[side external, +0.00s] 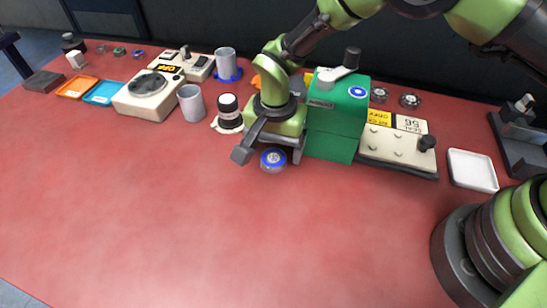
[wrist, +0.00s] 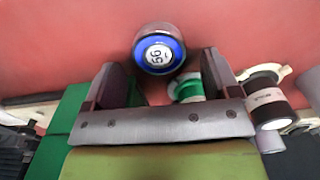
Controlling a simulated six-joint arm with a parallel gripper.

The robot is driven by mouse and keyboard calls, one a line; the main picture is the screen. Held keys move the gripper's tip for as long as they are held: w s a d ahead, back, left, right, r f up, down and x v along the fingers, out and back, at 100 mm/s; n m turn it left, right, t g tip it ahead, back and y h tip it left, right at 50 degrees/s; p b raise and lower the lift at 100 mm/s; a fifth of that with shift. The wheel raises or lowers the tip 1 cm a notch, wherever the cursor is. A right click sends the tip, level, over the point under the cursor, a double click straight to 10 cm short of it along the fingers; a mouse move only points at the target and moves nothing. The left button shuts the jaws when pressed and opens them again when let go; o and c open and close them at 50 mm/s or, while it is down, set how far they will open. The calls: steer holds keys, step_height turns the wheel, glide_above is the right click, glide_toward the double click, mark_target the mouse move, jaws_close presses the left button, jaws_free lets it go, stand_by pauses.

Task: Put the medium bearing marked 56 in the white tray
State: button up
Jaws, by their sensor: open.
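The bearing with a blue ring (side external: 273,160) stands on the red table just under my gripper. In the wrist view the bearing (wrist: 158,50) shows a white centre with two digits, seen turned, perhaps 56. My gripper (side external: 269,152) is open, its jaws pointing down at the table. In the wrist view my gripper (wrist: 160,72) has its fingers spread to either side, with the bearing just past the tips, apart from both. The white tray (side external: 472,170) lies empty on the right of the table.
A green box (side external: 338,125) stands close to the right of my gripper. A cream fixture (side external: 395,148) lies between it and the tray. A black-and-white bottle (side external: 228,112) is to the left. A green-ringed item (wrist: 187,88) shows between my fingers. The front table is clear.

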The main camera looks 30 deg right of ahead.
steer(key=shift+f, duration=0.8)
steer(key=c, duration=1.1)
steer(key=shift+r, duration=0.1)
